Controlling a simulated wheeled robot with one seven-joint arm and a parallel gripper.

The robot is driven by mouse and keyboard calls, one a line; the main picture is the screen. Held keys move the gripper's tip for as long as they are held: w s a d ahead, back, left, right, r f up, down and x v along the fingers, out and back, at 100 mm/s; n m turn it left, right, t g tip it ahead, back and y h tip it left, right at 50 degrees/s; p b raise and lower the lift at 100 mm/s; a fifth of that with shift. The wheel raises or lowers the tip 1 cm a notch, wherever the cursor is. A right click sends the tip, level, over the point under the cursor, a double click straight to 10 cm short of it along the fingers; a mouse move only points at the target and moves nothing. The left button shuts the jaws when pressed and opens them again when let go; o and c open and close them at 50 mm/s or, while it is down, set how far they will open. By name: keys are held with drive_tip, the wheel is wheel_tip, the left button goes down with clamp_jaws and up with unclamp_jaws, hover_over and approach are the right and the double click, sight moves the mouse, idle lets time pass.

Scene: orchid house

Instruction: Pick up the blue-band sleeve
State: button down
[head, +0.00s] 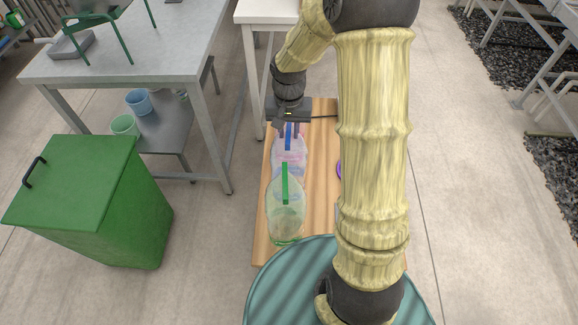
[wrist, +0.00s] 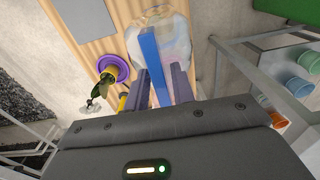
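The blue-band sleeve (head: 290,160) is a clear, faintly pink sleeve with an upright blue strip, lying on a wooden board (head: 259,240). In the wrist view the blue strip (wrist: 149,52) runs across the clear sleeve (wrist: 178,40) and down between my fingers. My gripper (head: 289,134) is over the far end of the sleeve. Its two dark fingers (wrist: 163,84) stand apart, one on each side of the strip, with a gap showing on the right side. A clear sleeve with a green band (head: 285,205) lies just nearer to me.
A purple-rimmed pot with a plant (wrist: 113,67) stands beside the sleeve, mostly hidden by my arm in the head view. A green bin (head: 85,190) and a grey table (head: 130,65) with pots on its lower shelf stand left. Grey concrete floor surrounds the board.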

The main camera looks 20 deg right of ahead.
drive_tip(key=shift+s+f, duration=0.3)
drive_tip(key=shift+f, duration=0.15)
drive_tip(key=r, duration=0.7)
drive_tip(key=r+p, duration=0.1)
drive_tip(key=r, duration=0.2)
drive_tip(key=shift+w+r, duration=0.35)
drive_tip(key=shift+r, duration=0.05)
